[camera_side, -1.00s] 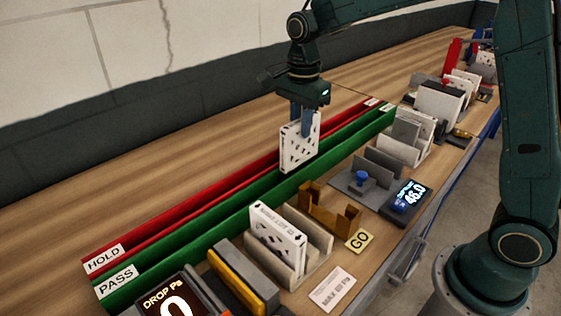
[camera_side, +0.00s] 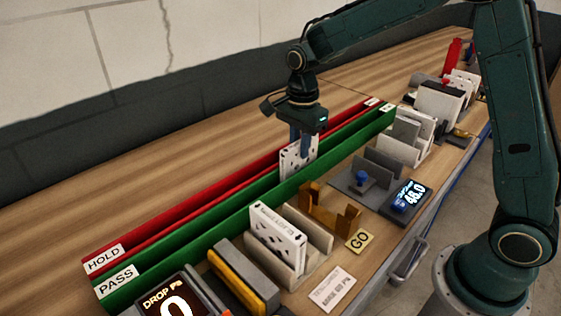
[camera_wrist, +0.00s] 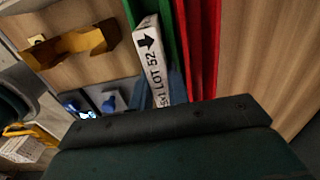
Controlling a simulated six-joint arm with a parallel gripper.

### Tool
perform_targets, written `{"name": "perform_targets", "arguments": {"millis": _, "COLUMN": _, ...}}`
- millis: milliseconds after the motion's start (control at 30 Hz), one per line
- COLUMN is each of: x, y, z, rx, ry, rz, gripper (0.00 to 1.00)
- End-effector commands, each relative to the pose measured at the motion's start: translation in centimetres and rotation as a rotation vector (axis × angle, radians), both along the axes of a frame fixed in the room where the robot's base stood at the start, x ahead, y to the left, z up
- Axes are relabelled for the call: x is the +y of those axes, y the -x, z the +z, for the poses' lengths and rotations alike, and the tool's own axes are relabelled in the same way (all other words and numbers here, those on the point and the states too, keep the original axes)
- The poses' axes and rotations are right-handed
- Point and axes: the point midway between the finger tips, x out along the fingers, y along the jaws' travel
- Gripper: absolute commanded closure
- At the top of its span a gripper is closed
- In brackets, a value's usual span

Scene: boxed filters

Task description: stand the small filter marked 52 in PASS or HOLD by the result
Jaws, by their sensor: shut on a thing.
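The small white filter (camera_side: 298,158) is upright in my gripper, with perforated faces. Its top edge in the wrist view (camera_wrist: 156,62) reads LOT 52 beside a black arrow. My gripper (camera_side: 303,140) is shut on its upper part. The filter's lower edge is hidden behind the front wall of the green PASS channel (camera_side: 210,229); in the wrist view it lies between green walls. I cannot tell whether it touches the floor. The red HOLD channel (camera_side: 190,208) runs parallel behind. A display (camera_side: 405,196) shows about 46.0.
Another white filter (camera_side: 277,238) stands in a beige holder in front of the PASS channel. A brown cradle (camera_side: 330,212), a GO tag (camera_side: 359,240) and a DROP Pa display (camera_side: 172,302) reading 0 are nearby. Racks of other filters (camera_side: 440,102) stand at the right. Bare wood lies behind HOLD.

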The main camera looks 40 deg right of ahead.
Motion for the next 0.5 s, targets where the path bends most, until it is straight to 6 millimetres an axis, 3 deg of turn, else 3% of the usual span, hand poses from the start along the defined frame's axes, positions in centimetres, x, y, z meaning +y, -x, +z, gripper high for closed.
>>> {"name": "perform_targets", "arguments": {"millis": 300, "x": 0.0, "y": 0.0, "z": -0.31, "rx": 0.0, "ry": 0.0, "rz": 0.0, "gripper": 1.0}}
{"name": "perform_targets", "arguments": {"millis": 333, "x": 0.0, "y": -0.01, "z": -0.28, "rx": 0.0, "ry": 0.0, "rz": 0.0, "gripper": 0.77}}
{"name": "perform_targets", "arguments": {"millis": 400, "x": 0.0, "y": 0.0, "z": -0.27, "rx": 0.0, "ry": 0.0, "rz": 0.0, "gripper": 0.63}}
{"name": "perform_targets", "arguments": {"millis": 500, "x": 0.0, "y": 0.0, "z": -0.26, "rx": 0.0, "ry": 0.0, "rz": 0.0, "gripper": 0.61}}
